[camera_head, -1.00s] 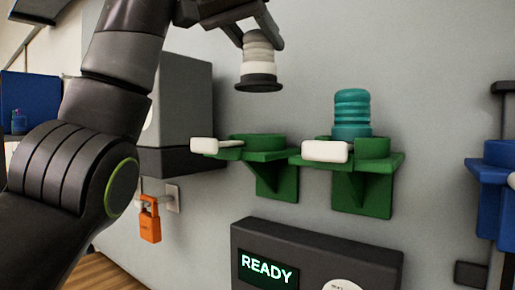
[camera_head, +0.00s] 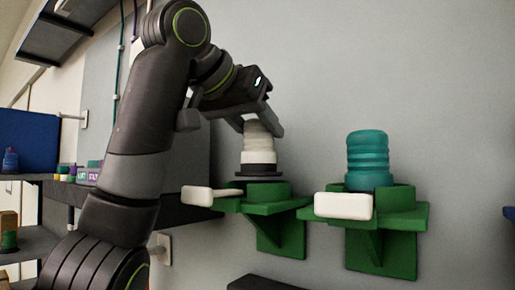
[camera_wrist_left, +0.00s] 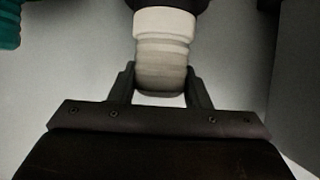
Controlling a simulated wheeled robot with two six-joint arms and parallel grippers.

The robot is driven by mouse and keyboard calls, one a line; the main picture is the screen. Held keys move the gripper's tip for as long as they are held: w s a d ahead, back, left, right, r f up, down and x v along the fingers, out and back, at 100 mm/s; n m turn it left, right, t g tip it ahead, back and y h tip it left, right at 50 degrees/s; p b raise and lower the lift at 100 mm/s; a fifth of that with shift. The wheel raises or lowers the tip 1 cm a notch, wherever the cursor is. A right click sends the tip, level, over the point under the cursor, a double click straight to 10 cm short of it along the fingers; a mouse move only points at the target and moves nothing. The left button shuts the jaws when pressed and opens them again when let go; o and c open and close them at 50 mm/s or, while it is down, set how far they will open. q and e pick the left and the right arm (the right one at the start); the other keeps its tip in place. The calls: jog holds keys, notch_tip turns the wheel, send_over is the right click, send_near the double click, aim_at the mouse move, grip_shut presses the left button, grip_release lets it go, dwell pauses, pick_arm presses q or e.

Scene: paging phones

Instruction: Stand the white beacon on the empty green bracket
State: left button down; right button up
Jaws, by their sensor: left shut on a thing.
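The white beacon (camera_head: 259,146) has a ribbed pale body and a dark round base. My left gripper (camera_head: 262,124) is shut on its upper part and holds it upright. The left wrist view also shows the beacon (camera_wrist_left: 163,50) between the two fingers (camera_wrist_left: 160,88). The beacon's base is right over the ring of the left green bracket (camera_head: 276,206); I cannot tell whether it touches. The right green bracket (camera_head: 400,218) carries a teal beacon (camera_head: 368,160). My right gripper is not in view.
White paddles (camera_head: 343,206) stick out at the front of the brackets, one on each. A dark shelf with small labelled pots (camera_head: 88,172) is at the left, with a blue panel (camera_head: 28,140) behind. The wall above the teal beacon is clear.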

aim_at(250, 139)
pick_arm(q)
jog(key=shift+s+f, duration=0.2)
jog(key=shift+f, duration=0.8)
jog(key=shift+w+f, duration=0.1)
jog(key=shift+f, duration=0.5)
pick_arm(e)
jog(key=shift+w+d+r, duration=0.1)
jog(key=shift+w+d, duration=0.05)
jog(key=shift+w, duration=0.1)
pick_arm(q)
jog(key=c, duration=0.8)
grip_release()
jog(key=shift+f, duration=0.1)
jog(key=shift+o, duration=0.2)
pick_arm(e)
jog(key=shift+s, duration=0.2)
